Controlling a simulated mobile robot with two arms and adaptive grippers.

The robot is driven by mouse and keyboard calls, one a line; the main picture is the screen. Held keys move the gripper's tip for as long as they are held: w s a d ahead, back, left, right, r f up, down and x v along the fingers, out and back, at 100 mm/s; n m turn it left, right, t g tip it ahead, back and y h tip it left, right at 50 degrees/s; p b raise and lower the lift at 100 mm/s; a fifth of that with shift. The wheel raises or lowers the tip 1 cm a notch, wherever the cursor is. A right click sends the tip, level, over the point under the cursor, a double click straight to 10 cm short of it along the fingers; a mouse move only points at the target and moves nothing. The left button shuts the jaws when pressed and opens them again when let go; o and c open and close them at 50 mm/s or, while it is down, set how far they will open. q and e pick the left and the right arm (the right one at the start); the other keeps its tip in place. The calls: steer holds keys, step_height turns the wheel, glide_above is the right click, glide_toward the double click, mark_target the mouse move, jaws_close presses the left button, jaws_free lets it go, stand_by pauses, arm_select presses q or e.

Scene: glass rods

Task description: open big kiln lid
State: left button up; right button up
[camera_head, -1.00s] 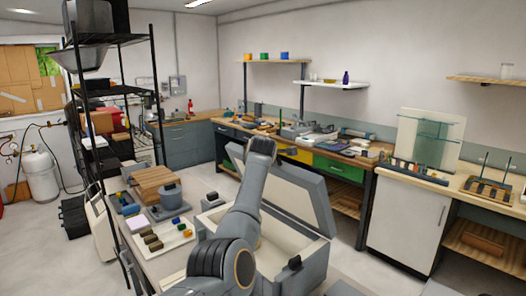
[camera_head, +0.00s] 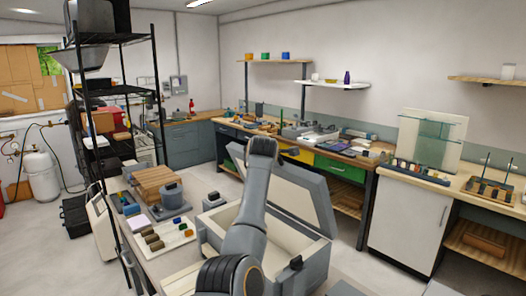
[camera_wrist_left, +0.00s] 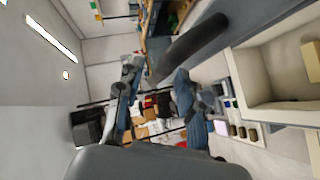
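The big kiln (camera_head: 319,255) is a grey box with a cream lining, low in the middle of the head view. Its thick lid (camera_head: 305,192) stands raised and tilted back on the far side, with the cream inside facing me. My left arm crosses in front of the kiln and hides part of the opening; the left gripper is hidden there. My right gripper is not in view.
Left of the kiln, a table holds a tray of small blocks (camera_head: 180,232), a grey round pot (camera_head: 168,196) and wooden boards (camera_head: 155,182). A black shelf rack (camera_head: 157,85) stands at the left. A cluttered workbench (camera_head: 345,152) runs behind the lid.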

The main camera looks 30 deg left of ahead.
arm_select(q)
steer(key=v, duration=0.9)
steer(key=shift+s+d, duration=0.15)
steer(key=shift+s, duration=0.15)
